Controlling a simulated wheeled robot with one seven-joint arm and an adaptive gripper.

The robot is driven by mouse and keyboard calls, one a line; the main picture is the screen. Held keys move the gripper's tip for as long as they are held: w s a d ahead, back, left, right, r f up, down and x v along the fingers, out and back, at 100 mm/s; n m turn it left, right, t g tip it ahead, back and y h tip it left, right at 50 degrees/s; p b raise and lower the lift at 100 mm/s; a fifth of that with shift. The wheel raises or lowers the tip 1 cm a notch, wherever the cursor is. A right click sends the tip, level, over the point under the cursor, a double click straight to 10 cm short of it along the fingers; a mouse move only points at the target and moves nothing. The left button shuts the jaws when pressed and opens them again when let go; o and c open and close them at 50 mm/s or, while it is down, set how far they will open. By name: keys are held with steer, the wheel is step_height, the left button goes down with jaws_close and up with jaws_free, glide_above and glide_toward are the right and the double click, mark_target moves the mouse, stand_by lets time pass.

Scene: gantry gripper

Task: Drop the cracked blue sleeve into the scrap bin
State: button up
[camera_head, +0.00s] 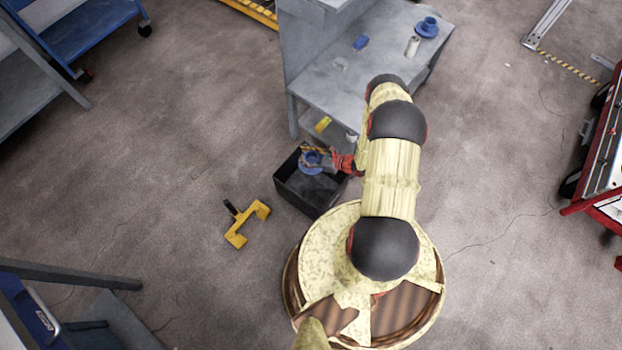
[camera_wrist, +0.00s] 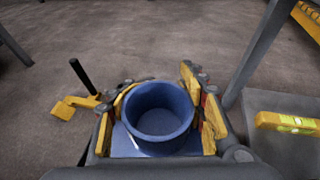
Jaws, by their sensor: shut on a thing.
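A blue flanged sleeve (camera_head: 312,157) is held by my gripper (camera_head: 319,160) over the dark open-topped scrap bin (camera_head: 327,207) in the head view. In the wrist view the same sleeve (camera_wrist: 160,117) stands upright, its round opening facing the camera. The yellow pads of my gripper (camera_wrist: 162,104) are shut on it from both sides. I cannot make out a crack. How high the sleeve is above the bin's floor is hard to tell. A second blue flanged sleeve (camera_head: 427,28) stands on the grey workbench at the back.
The grey workbench (camera_head: 335,85) behind the bin holds a small blue block (camera_head: 360,43) and a pale cylinder (camera_head: 413,46). A yellow level (camera_wrist: 287,123) lies on its lower shelf. A yellow forked tool (camera_head: 246,224) lies on the floor left of the bin.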

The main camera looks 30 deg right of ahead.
steer(key=shift+f+b, duration=0.55)
steer(key=shift+f, duration=0.7)
steer(key=o, duration=1.4)
steer(key=shift+o, duration=0.6)
steer(key=shift+s+d, duration=0.1)
steer(key=v, duration=1.1)
steer(key=shift+s+d+r, duration=0.15)
steer(key=shift+s+d, duration=0.05)
steer(key=shift+s, duration=0.05)
